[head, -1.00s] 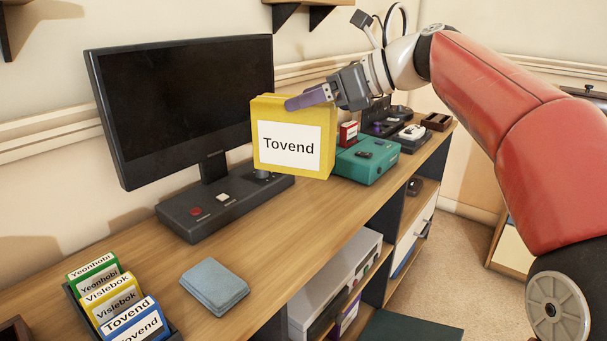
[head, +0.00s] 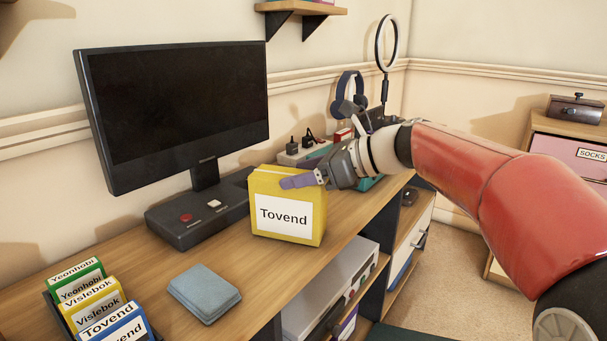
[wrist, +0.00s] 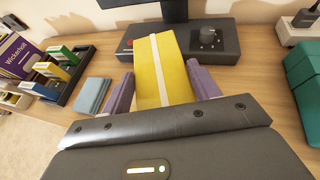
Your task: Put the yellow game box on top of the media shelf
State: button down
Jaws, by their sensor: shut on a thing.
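The yellow game box (head: 287,182), with a white "Tovend" label, is upright at the wooden top of the media shelf (head: 345,220), in front of the monitor. My gripper (head: 298,181) comes from the right and is shut on the box's upper part. In the wrist view the box (wrist: 158,70) sits between the two purple fingers (wrist: 162,88). Its base looks at or very close to the shelf top; I cannot tell whether it touches.
A black monitor (head: 170,115) and a control panel (head: 195,220) stand behind the box. A blue-grey flat stack (head: 205,292) and a rack of labelled game cases (head: 95,305) are at left. A teal console (wrist: 303,75) is right of the box. Bare wood lies in front.

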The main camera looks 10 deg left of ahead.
jog(key=shift+c, duration=1.8)
grip_release()
jog(key=shift+f, duration=0.1)
jog(key=shift+r, duration=0.2)
jog(key=v, duration=1.2)
jog(key=shift+p, duration=0.3)
jog(key=shift+f, duration=0.1)
